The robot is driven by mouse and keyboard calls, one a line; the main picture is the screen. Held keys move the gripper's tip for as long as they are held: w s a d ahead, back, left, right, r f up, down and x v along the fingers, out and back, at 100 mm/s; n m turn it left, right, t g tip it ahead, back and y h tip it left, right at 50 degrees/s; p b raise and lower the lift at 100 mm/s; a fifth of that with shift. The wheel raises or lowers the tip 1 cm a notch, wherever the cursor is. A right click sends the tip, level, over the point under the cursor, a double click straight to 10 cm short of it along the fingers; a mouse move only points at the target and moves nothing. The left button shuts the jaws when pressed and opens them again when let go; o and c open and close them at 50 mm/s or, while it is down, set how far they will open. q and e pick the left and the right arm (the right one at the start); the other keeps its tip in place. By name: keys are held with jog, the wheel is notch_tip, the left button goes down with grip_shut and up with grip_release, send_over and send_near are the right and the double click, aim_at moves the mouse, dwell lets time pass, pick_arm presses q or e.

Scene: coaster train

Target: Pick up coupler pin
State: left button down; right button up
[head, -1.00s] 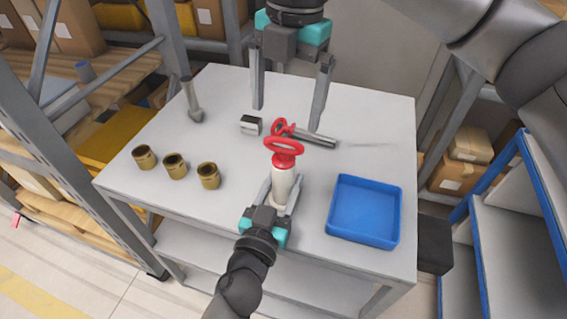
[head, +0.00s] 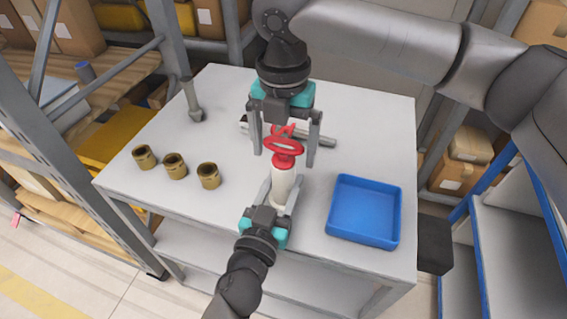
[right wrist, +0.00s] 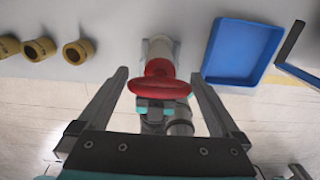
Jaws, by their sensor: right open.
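A metal rod (head: 322,138) with a red loop at its left end, which looks like the coupler pin, lies on the table, partly hidden behind my right gripper. A white cylinder (head: 284,186) topped by a red ring (head: 284,146) stands upright in front of it. My left gripper (head: 282,197) comes from the front and is closed around the cylinder. My right gripper (head: 284,160) is open above, its fingers to either side of the red ring. In the right wrist view the cylinder (right wrist: 158,50) and ring (right wrist: 159,88) show between the open fingers (right wrist: 158,76).
Several brass bushings (head: 175,166) stand at the left of the table (head: 235,95). An empty blue tray (head: 365,210) lies at the front right. Shelving flanks the table.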

jog(key=shift+f, duration=1.25)
jog(key=shift+r, duration=0.15)
jog(key=c, duration=1.4)
pick_arm(q)
jog(key=shift+c, duration=1.2)
grip_release()
pick_arm(e)
notch_tip(320, 180, up, 18)
jog(key=shift+f, duration=0.1)
jog(key=shift+c, duration=0.2)
